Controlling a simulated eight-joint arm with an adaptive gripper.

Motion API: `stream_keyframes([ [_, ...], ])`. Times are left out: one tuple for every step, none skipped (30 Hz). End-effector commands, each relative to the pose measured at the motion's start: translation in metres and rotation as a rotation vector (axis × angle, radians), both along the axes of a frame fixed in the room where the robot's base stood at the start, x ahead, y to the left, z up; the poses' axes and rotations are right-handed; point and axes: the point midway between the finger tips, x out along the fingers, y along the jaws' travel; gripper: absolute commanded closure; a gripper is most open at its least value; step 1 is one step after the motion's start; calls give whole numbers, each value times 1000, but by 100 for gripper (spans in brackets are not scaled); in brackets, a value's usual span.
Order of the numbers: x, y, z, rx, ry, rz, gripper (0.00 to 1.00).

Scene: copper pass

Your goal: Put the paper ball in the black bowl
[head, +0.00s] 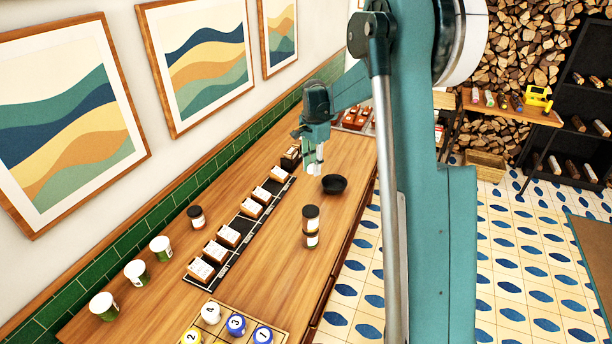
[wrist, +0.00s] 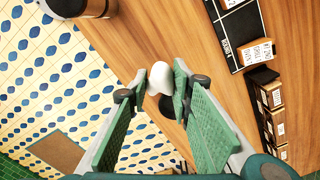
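My gripper (head: 314,168) hangs above the counter, just left of and above the black bowl (head: 334,184). In the wrist view, the fingertips of my gripper (wrist: 160,80) are closed on a white paper ball (wrist: 160,77), one on each side. The paper ball is off the counter. The black bowl (wrist: 168,106) shows partly behind and below the ball in the wrist view; the ball and right finger hide some of it. In the head view the ball is small and hard to separate from the fingers.
A black rack (head: 228,256) with several labelled boxes runs along the counter at left. White-and-green cups (head: 160,249) and a numbered tray (head: 250,314) lie nearer. The counter's right edge is close to the bowl.

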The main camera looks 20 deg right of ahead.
Motion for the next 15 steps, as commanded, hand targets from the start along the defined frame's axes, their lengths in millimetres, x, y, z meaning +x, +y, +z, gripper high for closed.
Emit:
stream_keyframes([
  [8,-10,0,0,0,-6,82],
  [13,-16,0,0,0,-9,82],
  [19,-24,-1,0,0,-13,82],
  [23,-30,-1,0,0,-15,82],
  [28,-35,-2,0,0,-17,82],
  [33,-43,-3,0,0,-20,82],
  [37,-49,-3,0,0,-23,82],
  [41,-55,-4,0,0,-26,82],
  [47,-63,-5,0,0,-29,82],
  [51,-69,-6,0,0,-32,82],
  [55,-75,-7,0,0,-34,82],
  [60,-83,-8,0,0,-38,82],
  [63,-89,-8,0,0,-41,82],
  [66,-95,-9,0,0,-43,82],
  [71,-103,-11,0,0,-46,82],
])
